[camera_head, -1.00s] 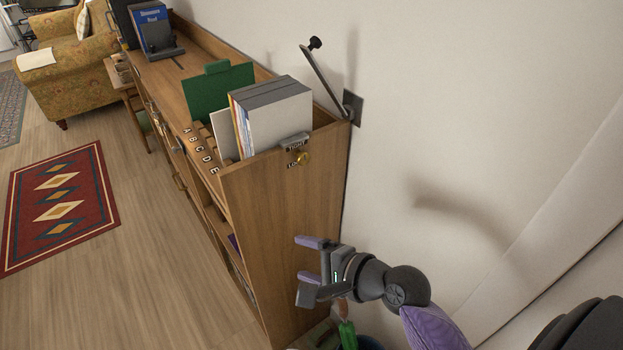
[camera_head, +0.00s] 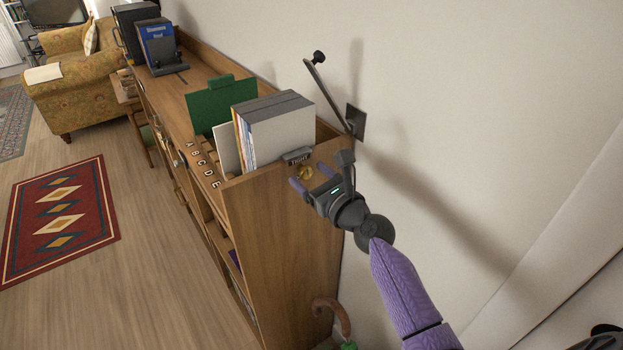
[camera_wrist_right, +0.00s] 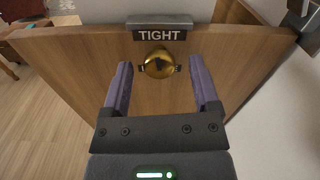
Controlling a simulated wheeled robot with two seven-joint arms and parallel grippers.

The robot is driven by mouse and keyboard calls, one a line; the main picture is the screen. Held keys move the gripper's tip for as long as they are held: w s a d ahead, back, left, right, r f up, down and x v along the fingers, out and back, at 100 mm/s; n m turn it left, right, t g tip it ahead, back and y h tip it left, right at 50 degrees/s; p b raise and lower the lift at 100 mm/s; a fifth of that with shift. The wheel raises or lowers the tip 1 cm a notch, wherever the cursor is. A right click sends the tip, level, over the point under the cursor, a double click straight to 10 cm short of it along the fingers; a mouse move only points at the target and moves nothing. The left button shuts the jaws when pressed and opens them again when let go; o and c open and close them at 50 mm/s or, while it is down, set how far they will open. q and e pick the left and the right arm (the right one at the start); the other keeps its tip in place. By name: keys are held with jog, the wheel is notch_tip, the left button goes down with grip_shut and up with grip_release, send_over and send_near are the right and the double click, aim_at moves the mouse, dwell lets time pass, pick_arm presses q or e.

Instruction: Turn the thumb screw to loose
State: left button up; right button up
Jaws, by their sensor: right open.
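The brass thumb screw (camera_wrist_right: 159,65) is on the end panel of the wooden shelf, below a "TIGHT" label (camera_wrist_right: 159,35) in the right wrist view. In the head view the screw (camera_head: 305,172) is partly hidden by my right gripper (camera_head: 313,180). The right gripper is open, its two purple fingers spread left and right of the screw in the wrist view (camera_wrist_right: 160,82). The fingers appear apart from the screw, with a gap on each side. Any lower label is hidden. My left gripper is not in view.
The wooden shelf (camera_head: 275,235) holds upright cases (camera_head: 275,130), a green divider (camera_head: 215,103) and letter tabs. A metal arm with a black knob (camera_head: 319,57) is mounted at the wall behind. The wall stands close on the right. A cane handle (camera_head: 335,310) is below.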

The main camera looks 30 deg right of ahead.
grip_shut()
dwell(0.3)
